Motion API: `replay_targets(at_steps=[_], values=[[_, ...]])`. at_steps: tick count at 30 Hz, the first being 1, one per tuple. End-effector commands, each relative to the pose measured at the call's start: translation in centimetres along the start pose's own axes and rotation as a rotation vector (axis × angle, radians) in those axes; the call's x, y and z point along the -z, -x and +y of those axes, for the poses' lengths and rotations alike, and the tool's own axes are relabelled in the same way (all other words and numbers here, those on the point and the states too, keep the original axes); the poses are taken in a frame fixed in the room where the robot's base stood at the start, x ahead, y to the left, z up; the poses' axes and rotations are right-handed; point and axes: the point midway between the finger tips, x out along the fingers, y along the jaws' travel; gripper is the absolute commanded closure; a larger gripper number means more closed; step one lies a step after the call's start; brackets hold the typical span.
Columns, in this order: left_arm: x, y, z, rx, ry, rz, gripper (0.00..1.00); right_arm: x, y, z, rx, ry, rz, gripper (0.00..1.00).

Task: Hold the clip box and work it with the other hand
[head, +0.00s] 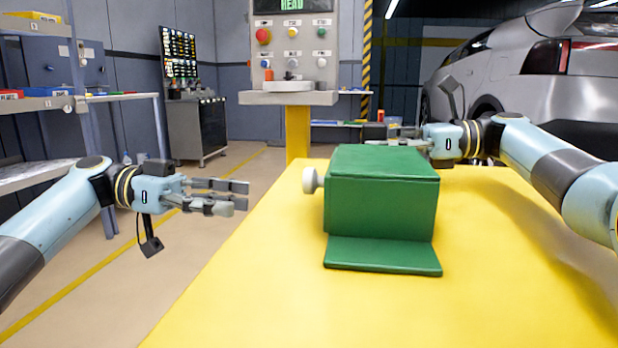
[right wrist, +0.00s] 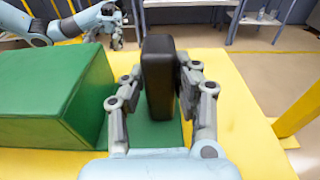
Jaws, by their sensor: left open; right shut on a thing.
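The clip box is a green box (head: 382,195) on the yellow table, with a green flap or base plate along its front and a white round knob (head: 311,180) on its left side. Its green side also shows in the right wrist view (right wrist: 50,100). My right gripper (head: 395,135) is behind the box in the head view, partly hidden by it. In the right wrist view it is shut on an upright black block (right wrist: 158,85) above a green plate beside the box. My left gripper (head: 244,194) is open and empty, left of the knob and apart from it.
The yellow table (head: 510,260) is clear around the box to the front and right. A control panel (head: 292,50) on a yellow post stands behind. Shelves (head: 40,100) are at the left and a grey car (head: 530,70) at the right.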

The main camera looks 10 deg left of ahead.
Motion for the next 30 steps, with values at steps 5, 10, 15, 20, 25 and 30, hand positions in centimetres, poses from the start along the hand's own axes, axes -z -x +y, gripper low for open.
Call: replay_targets(at_steps=[5,10,15,20,25,30], values=[[3.8,-0.1,0.8,-0.061,-0.124,0.083,0.45,0.0,0.0,0.0,0.000,0.000,-0.001,0.96],[4.3,-2.3,1.2,-0.069,-0.137,0.094,0.45,0.0,0.0,0.0,0.000,0.000,0.000,0.96],[4.6,-5.9,1.4,-0.067,-0.135,0.094,0.45,0.0,0.0,0.0,0.000,0.000,0.000,0.96],[4.9,-9.0,1.6,-0.067,-0.133,0.093,0.45,0.0,0.0,0.0,0.000,0.000,0.000,0.96],[5.0,-11.1,1.8,-0.065,-0.133,0.091,0.45,0.0,0.0,0.0,0.000,0.000,0.000,0.96],[5.0,-11.8,1.8,-0.064,-0.132,0.089,0.45,0.0,0.0,0.0,0.000,0.000,0.000,0.96]])
